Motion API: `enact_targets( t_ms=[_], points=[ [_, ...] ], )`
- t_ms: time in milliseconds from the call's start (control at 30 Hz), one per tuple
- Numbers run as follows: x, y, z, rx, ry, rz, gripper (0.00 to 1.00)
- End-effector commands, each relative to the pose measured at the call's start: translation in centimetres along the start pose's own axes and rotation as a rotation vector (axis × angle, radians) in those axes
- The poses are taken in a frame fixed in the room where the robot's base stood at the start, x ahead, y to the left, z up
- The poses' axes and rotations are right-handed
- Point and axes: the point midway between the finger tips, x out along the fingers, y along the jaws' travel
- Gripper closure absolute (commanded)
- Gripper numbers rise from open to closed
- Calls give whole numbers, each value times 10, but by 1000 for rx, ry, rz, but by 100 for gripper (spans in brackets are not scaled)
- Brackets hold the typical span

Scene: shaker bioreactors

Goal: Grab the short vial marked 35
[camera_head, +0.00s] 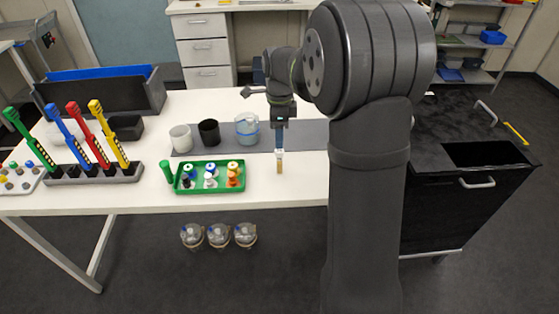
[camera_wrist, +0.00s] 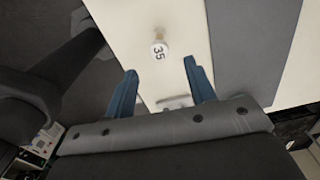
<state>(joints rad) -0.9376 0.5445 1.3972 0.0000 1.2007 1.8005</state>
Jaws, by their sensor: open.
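The short vial marked 35 (camera_wrist: 158,50) shows in the wrist view with a round white cap bearing the dark number 35. It stands on the white table (camera_wrist: 178,18), and its pale tan body shows beyond the cap. My gripper (camera_wrist: 160,66) is open, with its two blue fingers spread apart and the vial in line with the gap, just beyond the fingertips. Nothing is held.
The green tray (camera_head: 187,190) holds several small coloured pieces. Behind it are a white cup (camera_head: 181,138), a black cup (camera_head: 209,132) and a clear beaker (camera_head: 247,130) on a grey mat (camera_head: 310,133). A rack (camera_head: 95,175) of coloured pipettes stands left. The table's front edge is close to my gripper.

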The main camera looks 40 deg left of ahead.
Motion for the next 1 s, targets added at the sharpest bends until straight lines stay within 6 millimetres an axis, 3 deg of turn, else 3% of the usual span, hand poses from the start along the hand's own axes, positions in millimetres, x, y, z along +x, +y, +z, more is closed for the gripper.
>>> enact_targets(
  t_ms=[100, 333, 600, 900, 1000],
  points=[
    [16, 0, 0, 0, 0, 2, 50],
    [32, 1, 0, 0, 0, 2, 50],
    [70, 1, 0, 0, 0, 2, 50],
    [75, 1, 0, -1, 0, -1, 50],
    [75, 1, 0, 0, 0, -1, 69]
  ],
)
